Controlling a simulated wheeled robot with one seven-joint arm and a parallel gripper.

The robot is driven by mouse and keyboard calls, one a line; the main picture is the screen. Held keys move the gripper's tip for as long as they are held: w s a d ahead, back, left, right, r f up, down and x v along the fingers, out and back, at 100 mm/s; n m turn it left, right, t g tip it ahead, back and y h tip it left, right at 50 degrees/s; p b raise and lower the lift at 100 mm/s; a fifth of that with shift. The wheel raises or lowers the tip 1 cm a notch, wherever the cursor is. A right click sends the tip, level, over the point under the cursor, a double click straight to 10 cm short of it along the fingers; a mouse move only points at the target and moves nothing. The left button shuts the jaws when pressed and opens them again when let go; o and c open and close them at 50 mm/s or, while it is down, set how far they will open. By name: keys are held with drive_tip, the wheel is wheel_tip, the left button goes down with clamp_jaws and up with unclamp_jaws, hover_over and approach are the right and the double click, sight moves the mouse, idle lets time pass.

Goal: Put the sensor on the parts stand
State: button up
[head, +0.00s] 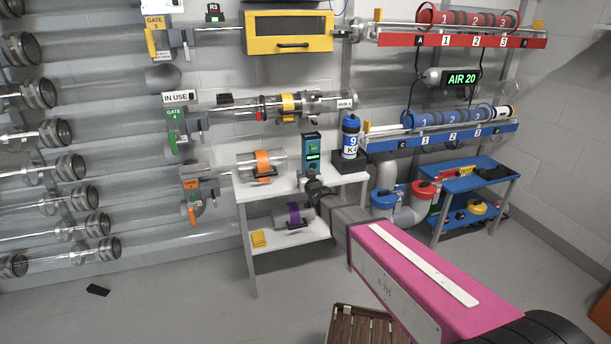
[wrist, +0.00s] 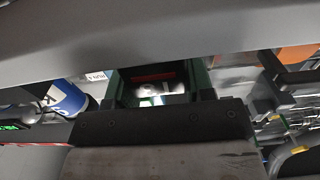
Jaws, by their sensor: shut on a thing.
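The sensor appears to be the upright teal box (head: 311,148) with a small green display. It stands over the right part of the white parts stand (head: 284,188). My gripper (head: 313,182) is at its lower end and shut on it. In the wrist view a dark green body (wrist: 158,76) with a dark opening shows beyond the gripper (wrist: 160,105). The gripper hides the sensor's foot, so I cannot tell whether it touches the shelf.
A clear tube with an orange band (head: 264,164) lies left on the top shelf. A blue 9 KG bottle (head: 351,137) stands close to the right on a dark base (head: 350,166). Bare shelf lies between tube and sensor.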

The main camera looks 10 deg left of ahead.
drive_tip(key=o, duration=0.9)
